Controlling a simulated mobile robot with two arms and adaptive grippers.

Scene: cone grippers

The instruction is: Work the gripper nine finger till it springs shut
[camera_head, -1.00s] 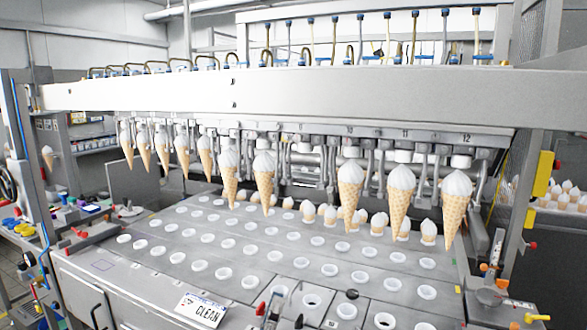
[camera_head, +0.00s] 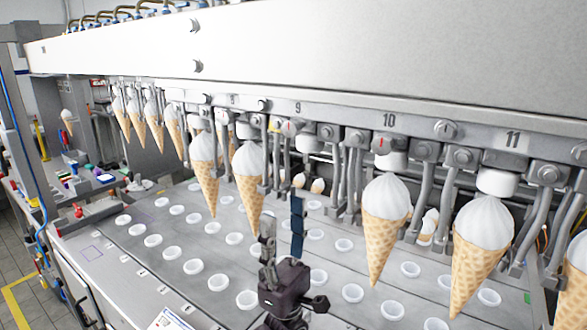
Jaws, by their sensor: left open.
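Station nine (camera_head: 297,108) is on the grey rail, between the cones hanging at stations eight (camera_head: 250,180) and ten (camera_head: 385,225). No cone hangs under nine. Its grey metal fingers (camera_head: 340,185) hang down with a gap between them; whether they are sprung open is too small to tell. My left gripper (camera_head: 283,215) comes up from the bottom centre, its two dark fingers upright and apart. It is open and empty, below station nine, and appears apart from the fingers there. My right gripper is not in view.
White-topped cones hang in a row on both sides, including one near eleven (camera_head: 483,255). Below is a grey plate (camera_head: 110,255) with rows of white cups (camera_head: 247,299). A thick white beam (camera_head: 330,55) crosses above.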

